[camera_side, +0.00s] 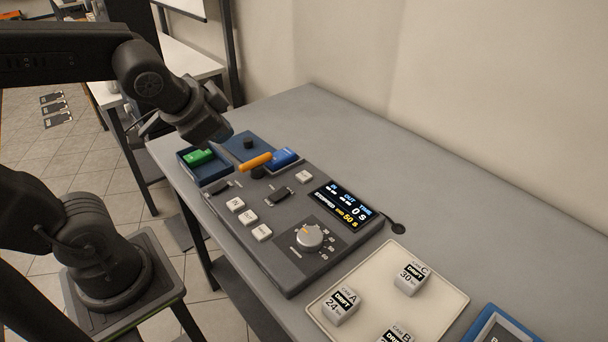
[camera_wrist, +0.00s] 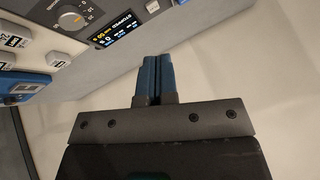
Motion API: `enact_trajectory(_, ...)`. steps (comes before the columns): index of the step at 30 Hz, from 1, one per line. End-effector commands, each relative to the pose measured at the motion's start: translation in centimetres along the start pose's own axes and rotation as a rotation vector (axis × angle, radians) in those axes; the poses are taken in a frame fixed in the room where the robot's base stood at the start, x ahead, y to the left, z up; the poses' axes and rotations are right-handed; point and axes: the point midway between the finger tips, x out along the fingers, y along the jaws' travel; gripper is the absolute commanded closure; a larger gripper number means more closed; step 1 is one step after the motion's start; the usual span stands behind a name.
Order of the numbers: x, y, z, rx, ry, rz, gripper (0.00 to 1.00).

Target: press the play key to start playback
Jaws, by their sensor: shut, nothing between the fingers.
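The grey control deck (camera_side: 285,262) lies on the table. Its display (camera_side: 343,204) reads STOPPED and 0 s. Three white keys (camera_side: 248,217) sit in a row on the near side of the deck, and a lone white key (camera_side: 304,177) sits by the display. I cannot read which one is the play key. The lone key also shows in the wrist view (camera_wrist: 153,6), beside the display (camera_wrist: 115,27). My gripper (camera_wrist: 157,62) is shut and empty, with its blue fingers together. In the side view my wrist is above the deck's far left end, and my fingertips are hard to make out.
The deck has a dial (camera_side: 309,236) and an orange-handled lever (camera_side: 255,160). A cream tray (camera_side: 452,300) with labelled cubes lies at right. The table behind the deck is clear.

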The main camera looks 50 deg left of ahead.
Motion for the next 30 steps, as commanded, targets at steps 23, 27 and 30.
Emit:
enact_trajectory(23, 13.9, -4.2, -12.7, 1.701, 0.404, -0.313, 1.0)
enact_trajectory(27, 16.5, -3.1, -12.4, 1.975, 0.475, -0.24, 1.0)
enact_trajectory(30, 17.8, -2.5, -11.8, 2.115, 0.515, -0.187, 1.0)
